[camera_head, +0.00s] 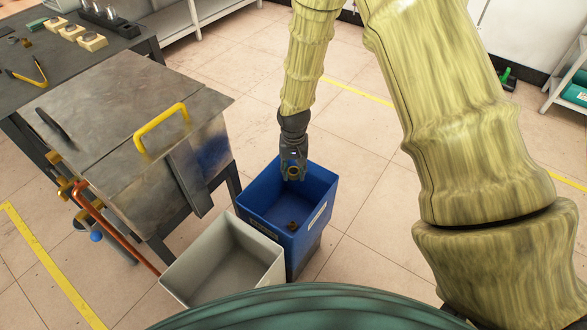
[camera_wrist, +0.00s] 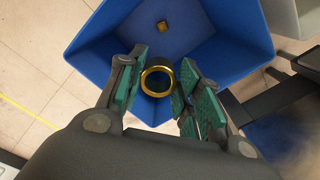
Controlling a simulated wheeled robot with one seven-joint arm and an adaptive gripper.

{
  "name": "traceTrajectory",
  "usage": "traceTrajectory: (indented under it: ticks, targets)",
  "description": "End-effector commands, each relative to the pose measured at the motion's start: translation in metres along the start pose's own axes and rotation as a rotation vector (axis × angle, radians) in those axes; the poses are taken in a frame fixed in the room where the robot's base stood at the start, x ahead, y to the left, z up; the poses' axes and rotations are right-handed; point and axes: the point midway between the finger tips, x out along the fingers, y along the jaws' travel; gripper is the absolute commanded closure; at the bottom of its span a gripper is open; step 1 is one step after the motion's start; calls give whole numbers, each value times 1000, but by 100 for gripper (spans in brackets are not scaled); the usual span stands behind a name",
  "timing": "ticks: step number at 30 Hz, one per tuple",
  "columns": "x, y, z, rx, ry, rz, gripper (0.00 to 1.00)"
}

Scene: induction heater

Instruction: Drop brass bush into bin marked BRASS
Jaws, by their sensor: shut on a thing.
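The brass bush (camera_wrist: 157,82) is a gold ring held between the green pads of my gripper (camera_wrist: 160,92) in the wrist view. In the head view my gripper (camera_head: 293,172) points down over the far part of the blue bin (camera_head: 321,216), with the bush (camera_head: 293,173) at its tips. The gripper is shut on the bush. The blue bin (camera_wrist: 88,38) lies below it in the wrist view. A white label is on the bin's right side; its text is too small to read. A small brownish piece (camera_head: 292,225) lies on the bin floor, also seen in the wrist view (camera_wrist: 162,26).
A grey-white empty bin (camera_head: 225,262) stands left of and nearer than the blue bin. A metal cabinet (camera_head: 150,95) with a yellow handle (camera_head: 161,128) and copper pipe stands to the left. A dark table (camera_head: 60,50) holds tools behind it.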

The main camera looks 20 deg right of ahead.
Motion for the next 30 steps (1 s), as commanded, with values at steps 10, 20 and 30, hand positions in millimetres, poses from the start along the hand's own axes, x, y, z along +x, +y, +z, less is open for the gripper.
traceTrajectory:
  ticks: [10,20,30]
  targets:
    - [9,0,0,0,0,0,93]
    - [9,0,0,0,0,0,40]
    - [3,0,0,0,0,0,40]
